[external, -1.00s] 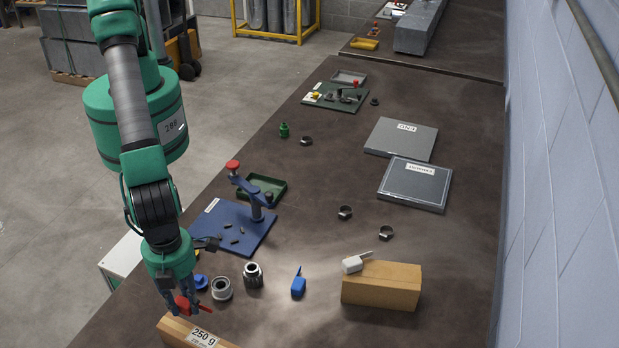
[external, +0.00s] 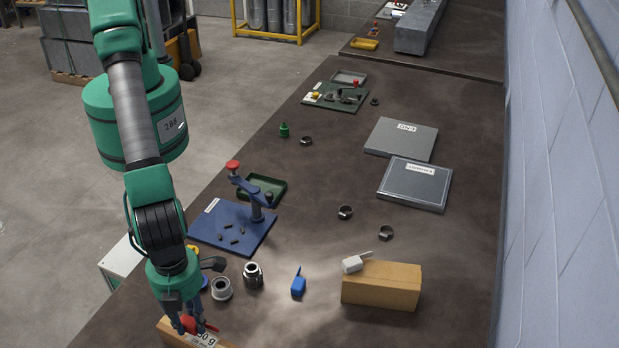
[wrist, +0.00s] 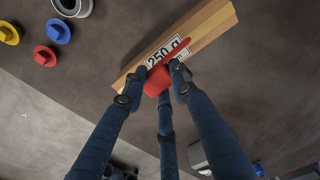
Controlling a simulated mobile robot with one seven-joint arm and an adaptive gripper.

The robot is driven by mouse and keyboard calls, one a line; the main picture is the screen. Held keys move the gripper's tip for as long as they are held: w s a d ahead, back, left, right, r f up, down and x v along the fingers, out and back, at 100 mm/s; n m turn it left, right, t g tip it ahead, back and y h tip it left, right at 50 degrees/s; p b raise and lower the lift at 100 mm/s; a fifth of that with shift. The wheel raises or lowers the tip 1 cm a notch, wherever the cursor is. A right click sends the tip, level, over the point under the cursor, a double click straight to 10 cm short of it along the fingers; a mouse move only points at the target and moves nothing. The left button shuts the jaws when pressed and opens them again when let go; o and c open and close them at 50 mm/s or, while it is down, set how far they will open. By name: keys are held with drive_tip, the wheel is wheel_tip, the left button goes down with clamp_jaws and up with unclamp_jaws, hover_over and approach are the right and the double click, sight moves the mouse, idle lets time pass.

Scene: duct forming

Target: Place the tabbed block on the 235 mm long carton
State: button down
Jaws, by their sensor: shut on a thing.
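My gripper (external: 187,318) is shut on a red tabbed block (wrist: 157,82). Its thin tab points up and right across the label in the wrist view. The block is over a tan carton (wrist: 213,24) labelled "250 g", near its left part; I cannot tell whether they touch. In the external view this carton is partly cut off at the bottom edge. A second tan carton (external: 381,290) stands to the right with a white tabbed block (external: 352,264) on its left end. A blue tabbed block (external: 298,287) stands on the table between them.
A grey ring (external: 221,289) and a metal fitting (external: 253,275) stand near my wrist. A blue board (external: 215,232) with a clamp lies behind them.

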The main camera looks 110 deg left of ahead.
sight(190, 321)
drive_tip(key=shift+f, duration=1.45)
drive_tip(key=shift+f, duration=0.15)
drive_tip(key=c, duration=1.4)
unclamp_jaws()
drive_tip(key=shift+a+r+b, duration=0.1)
drive_tip(key=shift+r+b, duration=0.35)
drive_tip(key=shift+r, duration=5.7)
drive_tip(key=shift+r, duration=0.1)
